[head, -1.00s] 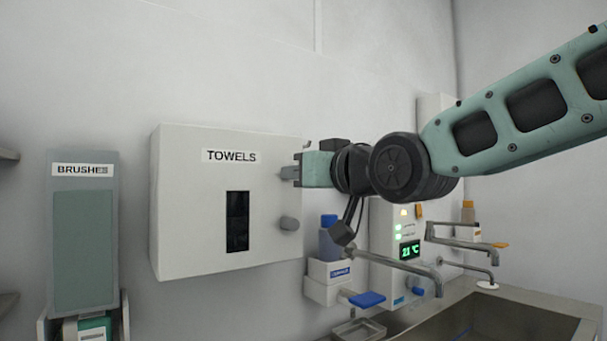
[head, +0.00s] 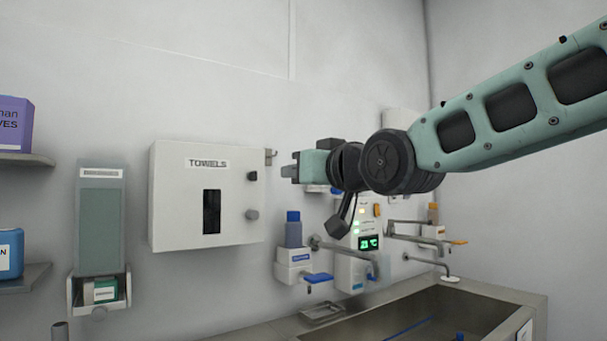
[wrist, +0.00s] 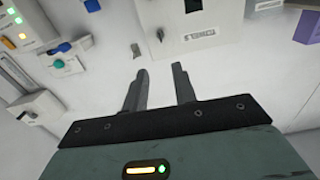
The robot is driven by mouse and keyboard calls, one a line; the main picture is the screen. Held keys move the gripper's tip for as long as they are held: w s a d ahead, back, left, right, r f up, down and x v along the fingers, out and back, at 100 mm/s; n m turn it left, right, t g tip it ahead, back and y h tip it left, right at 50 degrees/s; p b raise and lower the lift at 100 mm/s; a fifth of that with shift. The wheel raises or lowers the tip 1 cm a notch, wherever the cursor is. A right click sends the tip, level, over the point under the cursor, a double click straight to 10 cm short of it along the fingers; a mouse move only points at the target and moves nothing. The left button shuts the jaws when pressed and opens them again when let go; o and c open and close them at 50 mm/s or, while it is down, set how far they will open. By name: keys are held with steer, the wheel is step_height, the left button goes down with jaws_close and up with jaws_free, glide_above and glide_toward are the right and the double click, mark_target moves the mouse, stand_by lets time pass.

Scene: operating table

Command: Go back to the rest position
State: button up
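My gripper (head: 287,172) is held in the air at the end of my raised arm, to the right of the towel dispenser in the head view. In the wrist view my gripper (wrist: 163,68) shows two dark fingers with a clear gap between them. Nothing is between the fingers. The wall and the white towel dispenser (wrist: 190,18) lie beyond the fingertips. In the head view the towel dispenser (head: 165,215) hangs on the wall, apart from the gripper.
A brush dispenser (head: 100,222) hangs at left, beside shelves (head: 25,159) with boxes. A blue-capped bottle (head: 293,235) and a control unit (head: 369,215) are on the wall below the arm. A steel sink (head: 440,300) is at lower right.

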stand_by(0.5)
steer(key=s+d+f+g+h+p, duration=0.2)
steer(key=s+f+g, duration=0.2)
steer(key=s+f, duration=0.45)
steer(key=s+d+f+g+h+p, duration=0.1)
steer(key=s+f+g+h+p, duration=0.25)
steer(key=f, duration=0.85)
steer(key=s+d+f+g+h+p, duration=0.1)
steer(key=s+d+f+g, duration=0.1)
steer(key=s, duration=0.4)
steer(key=s+d+f+g+h, duration=0.1)
steer(key=s+d+f+g, duration=0.2)
steer(key=s+d+f, duration=0.2)
steer(key=s+d+f+n+g+h+p, duration=0.1)
steer(key=s+d+f+g+h, duration=0.1)
steer(key=s, duration=0.7)
steer(key=d+f, duration=0.1)
steer(key=d, duration=0.1)
steer(key=shift+d+f+p, duration=0.15)
steer(key=shift+d+p, duration=0.15)
steer(key=shift+d, duration=0.05)
steer(key=shift+g, duration=0.25)
